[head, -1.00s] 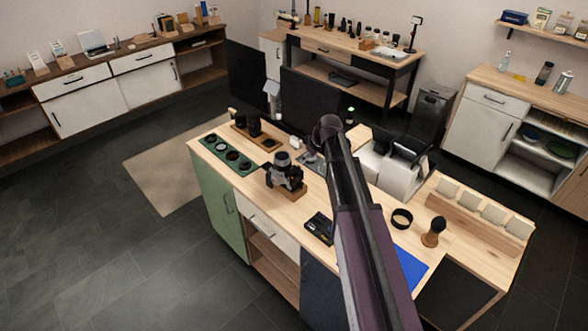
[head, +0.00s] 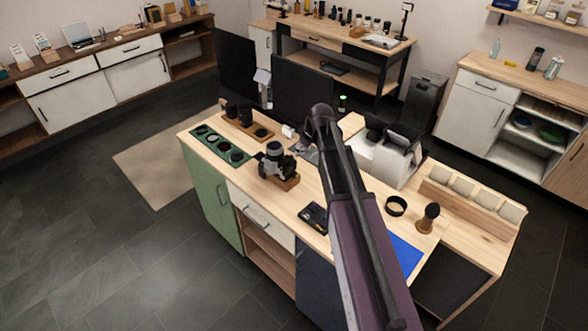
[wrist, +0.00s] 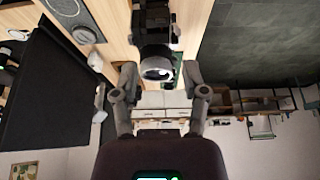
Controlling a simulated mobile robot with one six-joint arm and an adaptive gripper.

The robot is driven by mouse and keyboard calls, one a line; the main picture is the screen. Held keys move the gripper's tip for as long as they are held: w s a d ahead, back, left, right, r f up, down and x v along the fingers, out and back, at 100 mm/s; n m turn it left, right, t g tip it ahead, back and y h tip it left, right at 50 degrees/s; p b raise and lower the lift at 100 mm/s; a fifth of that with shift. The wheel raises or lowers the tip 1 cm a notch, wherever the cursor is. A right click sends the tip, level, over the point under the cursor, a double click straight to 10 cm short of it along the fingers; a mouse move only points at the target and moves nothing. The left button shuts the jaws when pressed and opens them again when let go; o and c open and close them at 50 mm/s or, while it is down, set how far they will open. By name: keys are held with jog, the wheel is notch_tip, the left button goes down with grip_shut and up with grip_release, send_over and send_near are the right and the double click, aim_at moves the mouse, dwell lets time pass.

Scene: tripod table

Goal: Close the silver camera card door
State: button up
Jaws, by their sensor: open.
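The silver and black camera (head: 276,160) sits on a small wooden block on the workbench (head: 310,207), left of my arm in the head view. In the wrist view the camera (wrist: 152,35) is at the top centre, with its round silver-rimmed lens toward my gripper. My gripper (wrist: 160,76) is open and empty, its two fingers spread either side of the lens end in that picture. I cannot tell whether they touch the camera. In the head view my gripper is mostly hidden behind my arm. The card door cannot be made out in either view.
A green tray with round lens parts (head: 222,146) and a wooden stand with dark lenses (head: 247,125) lie left of the camera. A black case (head: 314,217) is in front. Dark monitors (head: 302,97) stand behind. A black ring (head: 396,206) and a brush (head: 427,218) are at the right.

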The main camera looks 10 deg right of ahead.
aim_at(289, 170)
jog(key=b+x, duration=1)
jog(key=x, duration=0.2)
jog(key=shift+b, duration=0.35)
jog(key=shift+f, duration=0.1)
dwell(0.4)
grip_shut()
